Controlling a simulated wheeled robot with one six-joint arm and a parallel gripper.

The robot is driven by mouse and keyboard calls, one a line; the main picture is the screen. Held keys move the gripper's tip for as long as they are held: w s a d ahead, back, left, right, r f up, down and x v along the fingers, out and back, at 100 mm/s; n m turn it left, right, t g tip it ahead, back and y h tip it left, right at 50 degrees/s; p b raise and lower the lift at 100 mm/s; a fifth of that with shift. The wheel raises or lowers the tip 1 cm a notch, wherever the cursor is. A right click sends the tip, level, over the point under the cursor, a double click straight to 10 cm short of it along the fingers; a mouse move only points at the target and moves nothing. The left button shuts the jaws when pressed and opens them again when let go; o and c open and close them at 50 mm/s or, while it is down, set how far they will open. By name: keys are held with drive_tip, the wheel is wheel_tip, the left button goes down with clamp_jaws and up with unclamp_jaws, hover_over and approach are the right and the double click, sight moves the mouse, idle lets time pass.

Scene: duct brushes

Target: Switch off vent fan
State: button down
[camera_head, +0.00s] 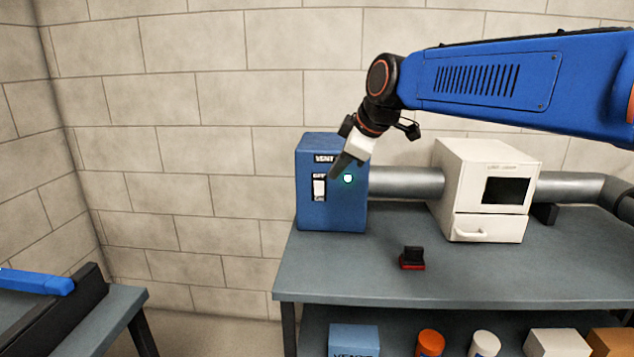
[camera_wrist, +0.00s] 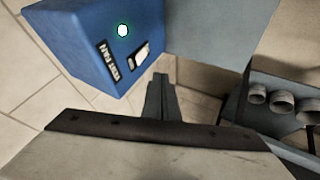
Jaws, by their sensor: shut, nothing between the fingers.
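The blue vent fan box (camera_head: 333,217) stands at the left end of the grey bench, with a VENT label at its top. On its front is a white rocker switch (camera_head: 319,189) in a dark frame, and a lit green-white lamp (camera_head: 348,179) to the right. In the wrist view the box (camera_wrist: 85,45) is at upper left, with its lamp (camera_wrist: 122,30) lit and the switch (camera_wrist: 141,54) below it. My gripper (camera_head: 334,176) is shut and empty, just in front of the box by the switch's upper right. Its fingertips (camera_wrist: 160,78) appear close to the switch; contact cannot be told.
A grey duct (camera_head: 408,183) runs from the box to a white cabinet (camera_head: 459,228) with a dark window. A small black and red item (camera_head: 412,258) lies on the bench (camera_head: 350,276). Several containers stand on the lower shelf. Another table (camera_head: 123,301) is at left.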

idle(0.3)
approach(316, 189)
drive_tip(key=shift+s+x, duration=0.1)
drive_tip(key=shift+x, duration=1.15)
drive_tip(key=shift+s+x, duration=0.15)
drive_tip(key=shift+x, duration=1.05)
drive_tip(key=shift+f, duration=0.2)
drive_tip(key=shift+w+d, duration=0.1)
drive_tip(key=shift+w, duration=0.2)
drive_tip(key=shift+r, duration=0.2)
